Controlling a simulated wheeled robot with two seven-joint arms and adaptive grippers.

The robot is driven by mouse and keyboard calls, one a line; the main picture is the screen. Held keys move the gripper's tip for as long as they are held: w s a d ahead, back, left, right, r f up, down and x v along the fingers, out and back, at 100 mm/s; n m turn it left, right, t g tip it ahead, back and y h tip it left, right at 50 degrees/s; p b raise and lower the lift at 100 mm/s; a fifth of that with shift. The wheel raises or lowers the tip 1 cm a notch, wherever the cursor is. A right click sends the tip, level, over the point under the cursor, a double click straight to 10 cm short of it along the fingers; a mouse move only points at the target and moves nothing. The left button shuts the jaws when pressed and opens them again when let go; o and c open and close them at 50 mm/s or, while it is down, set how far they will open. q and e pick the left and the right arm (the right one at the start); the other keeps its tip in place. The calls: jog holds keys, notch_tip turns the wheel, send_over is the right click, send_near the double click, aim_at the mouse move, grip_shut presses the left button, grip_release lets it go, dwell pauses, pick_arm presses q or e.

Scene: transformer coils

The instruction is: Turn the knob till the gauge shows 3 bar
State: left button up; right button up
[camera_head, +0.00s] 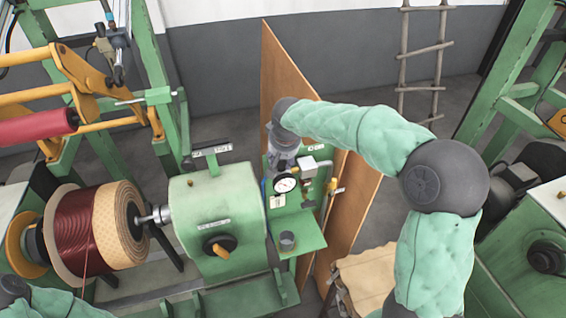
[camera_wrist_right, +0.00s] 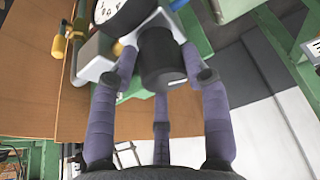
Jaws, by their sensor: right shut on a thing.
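The round white gauge (camera_head: 285,185) sits on a green panel, and its needle is too small to read. In the right wrist view the gauge (camera_wrist_right: 113,6) is cut off by the top edge. The dark cylindrical knob (camera_wrist_right: 162,62) is beside it, between the grey-purple fingers of my right gripper (camera_wrist_right: 160,70), which is shut on it. In the head view my right gripper (camera_head: 284,156) reaches down just above the gauge and hides the knob. My left gripper is out of view; only part of my left arm shows at the bottom left.
Brass and white fittings (camera_head: 308,166) sit right of the gauge. A green shelf (camera_head: 305,238) with a small grey cup (camera_head: 287,240) is below. A wooden board (camera_head: 290,80) stands behind. A green winder housing (camera_head: 215,215) and copper coil (camera_head: 75,230) are left.

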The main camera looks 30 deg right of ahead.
aim_at(283, 177)
jog(key=shift+w+r+m, duration=0.25)
jog(key=shift+r+m, duration=0.05)
jog(key=shift+r, duration=0.05)
jog(key=o, duration=1)
jog(key=shift+o, duration=0.2)
jog(key=shift+w+a+f, duration=0.15)
jog(key=shift+w+f, duration=0.05)
jog(key=shift+w, duration=0.05)
jog(key=shift+s+f, duration=0.1)
jog(key=shift+s, duration=0.1)
jog(key=v, duration=1.2)
